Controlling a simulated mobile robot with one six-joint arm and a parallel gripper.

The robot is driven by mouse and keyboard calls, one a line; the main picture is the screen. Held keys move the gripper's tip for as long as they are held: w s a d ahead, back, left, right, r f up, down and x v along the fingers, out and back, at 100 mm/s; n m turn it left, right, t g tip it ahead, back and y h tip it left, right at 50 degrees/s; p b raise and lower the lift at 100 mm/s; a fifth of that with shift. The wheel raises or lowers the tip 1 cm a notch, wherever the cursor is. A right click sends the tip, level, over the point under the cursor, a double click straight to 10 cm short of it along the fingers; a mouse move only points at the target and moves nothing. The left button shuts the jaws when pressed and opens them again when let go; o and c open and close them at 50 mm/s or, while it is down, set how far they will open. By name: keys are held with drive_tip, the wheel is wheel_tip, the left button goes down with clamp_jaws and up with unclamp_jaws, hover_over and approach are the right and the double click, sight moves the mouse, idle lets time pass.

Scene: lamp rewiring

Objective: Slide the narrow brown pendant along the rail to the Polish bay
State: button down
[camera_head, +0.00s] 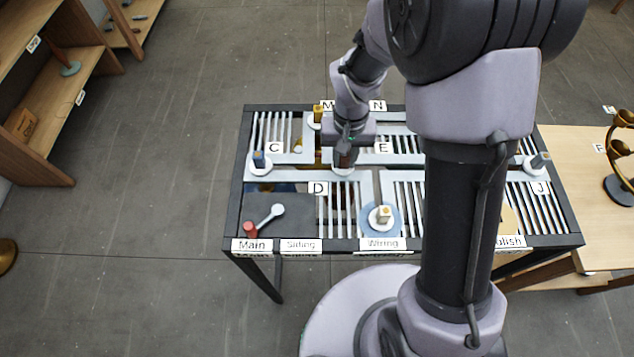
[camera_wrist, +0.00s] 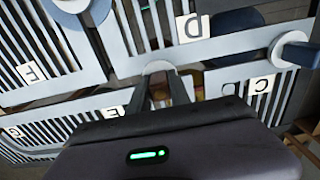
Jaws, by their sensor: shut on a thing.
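My gripper (camera_head: 343,158) is shut on the narrow brown pendant (camera_head: 344,163), which stands on a white disc at the rail crossing between labels C, D and E. In the wrist view my gripper (camera_wrist: 162,98) is at the centre, with the brown pendant (camera_wrist: 179,92) between its fingers, mostly hidden. The pale rail (camera_head: 385,158) runs left to right across the slatted table. The Polish bay sign (camera_head: 510,241) is at the front right edge, its first letters hidden behind my arm. Part of that bay is hidden too.
A grey-blue knob (camera_head: 540,160) is at the right by label J.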

drive_tip(key=d, duration=1.5)
drive_tip(key=shift+s+d+p, duration=0.3)
drive_tip(key=shift+d+p, duration=0.05)
drive_tip(key=shift+d, duration=0.05)
drive_tip(key=shift+d, duration=0.1)
drive_tip(key=d+p, duration=0.3)
drive_tip(key=d, duration=1.6)
drive_tip(key=shift+s+d, duration=0.35)
drive_tip(key=shift+d, duration=0.05)
